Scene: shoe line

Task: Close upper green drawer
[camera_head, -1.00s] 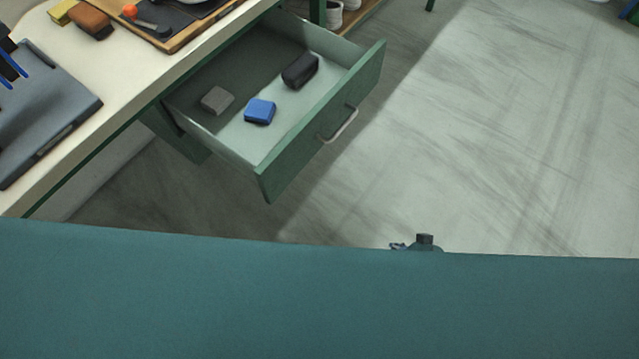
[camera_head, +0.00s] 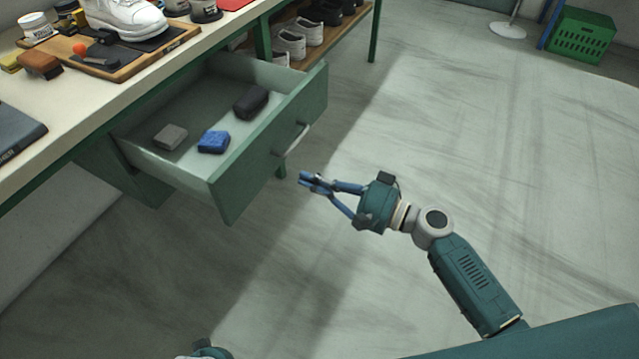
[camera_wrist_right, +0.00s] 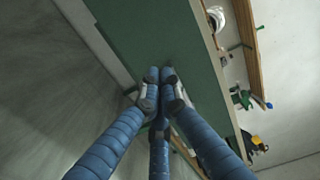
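The upper green drawer (camera_head: 268,155) is pulled well out from under the workbench. Inside it lie a grey block (camera_head: 171,137), a blue block (camera_head: 213,142) and a black case (camera_head: 251,101). Its pale bar handle (camera_head: 297,139) is on the front face. My right gripper (camera_head: 304,181) is just in front of the drawer front, below and near the handle, apart from it in the head view. Its blue fingers come together at the tips with nothing between them. In the right wrist view the fingertips (camera_wrist_right: 160,76) overlap a green panel (camera_wrist_right: 150,30), apparently the drawer front. My left gripper's fingers are not visible.
The workbench top (camera_head: 75,110) holds a wooden board (camera_head: 180,40) with a white shoe (camera_head: 125,15), brushes and jars. Shoes stand on a lower shelf (camera_head: 335,40). A green crate (camera_head: 578,35) is at the back right. The floor right of the drawer is clear.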

